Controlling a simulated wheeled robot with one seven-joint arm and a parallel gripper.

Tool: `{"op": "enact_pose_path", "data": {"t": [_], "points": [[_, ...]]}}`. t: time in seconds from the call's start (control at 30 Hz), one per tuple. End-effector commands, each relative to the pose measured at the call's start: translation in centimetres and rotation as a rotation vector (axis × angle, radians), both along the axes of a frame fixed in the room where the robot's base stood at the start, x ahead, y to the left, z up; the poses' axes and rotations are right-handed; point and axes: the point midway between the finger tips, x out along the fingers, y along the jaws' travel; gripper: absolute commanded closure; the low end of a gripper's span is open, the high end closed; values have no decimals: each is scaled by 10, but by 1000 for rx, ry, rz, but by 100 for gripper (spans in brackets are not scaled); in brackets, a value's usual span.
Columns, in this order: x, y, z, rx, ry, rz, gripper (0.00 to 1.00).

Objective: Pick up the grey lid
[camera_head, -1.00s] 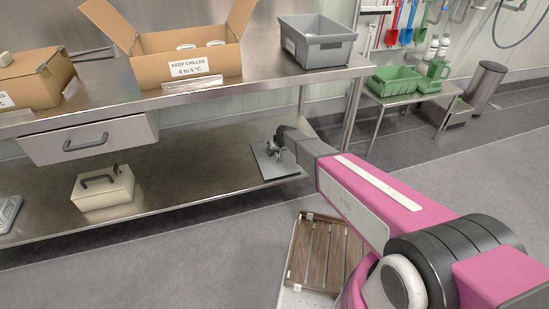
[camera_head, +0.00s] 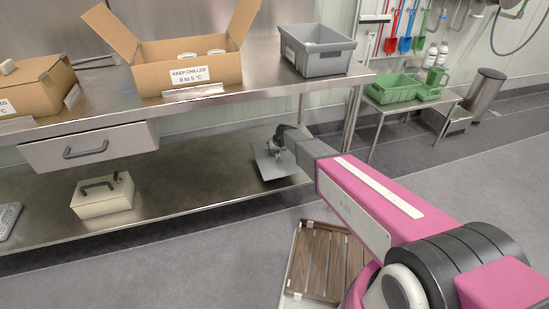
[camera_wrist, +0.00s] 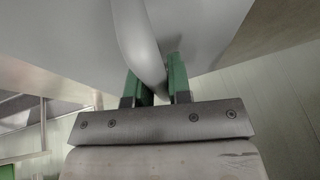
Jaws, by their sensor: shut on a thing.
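The grey lid (camera_head: 267,163) is a flat plate at the right end of the steel table's lower shelf (camera_head: 200,178). My gripper (camera_head: 279,140) is at its top side, at the end of my pink arm. In the wrist view the green fingers of my gripper (camera_wrist: 158,84) are shut on the lid's curved grey handle (camera_wrist: 138,45). The lid's pale surface (camera_wrist: 215,30) fills the upper part of that view. The lid looks tilted and close to the shelf; I cannot tell whether an edge still touches it. My arm hides part of its right side.
A cream box with a black handle (camera_head: 103,196) stands on the lower shelf at left. A grey crate (camera_head: 318,57) and an open cardboard box (camera_head: 190,63) stand on the tabletop above. A wooden slatted pallet (camera_head: 325,262) lies on the floor in front.

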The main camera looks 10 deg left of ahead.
Motion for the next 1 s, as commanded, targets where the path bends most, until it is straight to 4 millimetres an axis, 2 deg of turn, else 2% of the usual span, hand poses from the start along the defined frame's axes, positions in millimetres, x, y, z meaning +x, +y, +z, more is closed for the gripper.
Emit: {"op": "enact_pose_path", "data": {"t": [0.03, 0.1, 0.3, 0.43, 0.7, 1.0], "points": [[-17, 8, 8, 1, 2, 5, 100], [-30, 16, 18, 1, 1, 4, 100], [-65, 38, 41, 1, 1, 3, 100], [-81, 50, 54, 2, 2, 2, 100], [-96, 61, 64, 1, 2, 1, 100], [-96, 62, 65, 1, 2, 1, 100]]}}
